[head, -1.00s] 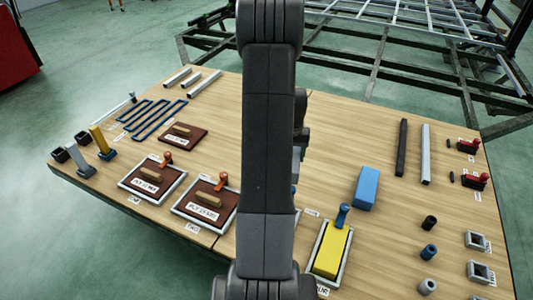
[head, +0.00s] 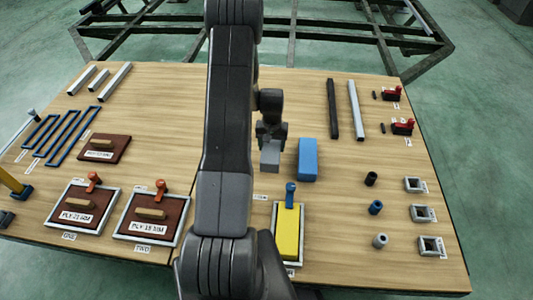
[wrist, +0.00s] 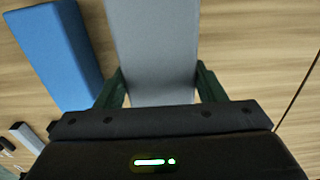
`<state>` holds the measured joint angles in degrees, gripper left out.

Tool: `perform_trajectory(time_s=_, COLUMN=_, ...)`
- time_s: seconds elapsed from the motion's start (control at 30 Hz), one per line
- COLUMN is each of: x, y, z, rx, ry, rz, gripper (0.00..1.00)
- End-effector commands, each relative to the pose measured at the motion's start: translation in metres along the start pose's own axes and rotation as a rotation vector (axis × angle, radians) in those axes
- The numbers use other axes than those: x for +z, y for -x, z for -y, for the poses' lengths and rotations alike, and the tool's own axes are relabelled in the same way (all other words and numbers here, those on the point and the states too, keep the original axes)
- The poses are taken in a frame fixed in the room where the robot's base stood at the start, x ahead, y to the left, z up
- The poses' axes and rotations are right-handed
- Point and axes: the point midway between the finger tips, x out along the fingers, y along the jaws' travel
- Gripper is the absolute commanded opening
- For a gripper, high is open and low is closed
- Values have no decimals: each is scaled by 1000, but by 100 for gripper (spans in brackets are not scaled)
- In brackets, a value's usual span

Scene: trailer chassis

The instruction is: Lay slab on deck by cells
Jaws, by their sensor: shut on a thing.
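My gripper (head: 270,142) is shut on a grey slab (head: 269,159), just left of the blue slab (head: 307,160) in the head view. In the wrist view the grey slab (wrist: 150,45) sits between the fingers, with the blue slab (wrist: 52,50) lying on the wood to its left. A yellow slab (head: 287,238) lies in a grey-framed cell with a blue-handled clamp. Two more framed cells at left hold brown plywood plates (head: 85,204) and (head: 152,216). I cannot tell whether the grey slab touches the wooden deck (head: 330,190).
Dark and light bars (head: 357,110) lie right of the blue slab. Small cylinders (head: 376,207), square grey sockets (head: 423,213) and red clamps (head: 402,126) line the right side. Blue bent rods (head: 72,137) lie at left. Bare wood shows between the blue slab and cylinders.

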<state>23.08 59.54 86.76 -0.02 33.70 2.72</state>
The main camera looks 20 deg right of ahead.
Motion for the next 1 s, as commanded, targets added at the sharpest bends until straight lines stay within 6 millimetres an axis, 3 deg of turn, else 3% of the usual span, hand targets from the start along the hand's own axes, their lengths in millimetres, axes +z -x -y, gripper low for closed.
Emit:
perform_trajectory(time_s=0.4, x=0, y=-46, z=0, rx=0, ry=0, rz=1, gripper=39)
perform_trajectory(time_s=0.77, x=0, y=-51, z=0, rx=0, ry=0, rz=0, gripper=39)
perform_trajectory(time_s=0.8, x=0, y=-50, z=0, rx=0, ry=0, rz=0, gripper=67)
perform_trajectory(time_s=0.9, x=0, y=-49, z=0, rx=0, ry=0, rz=0, gripper=85)
perform_trajectory(time_s=1.0, x=0, y=-49, z=0, rx=0, ry=0, rz=0, gripper=85)
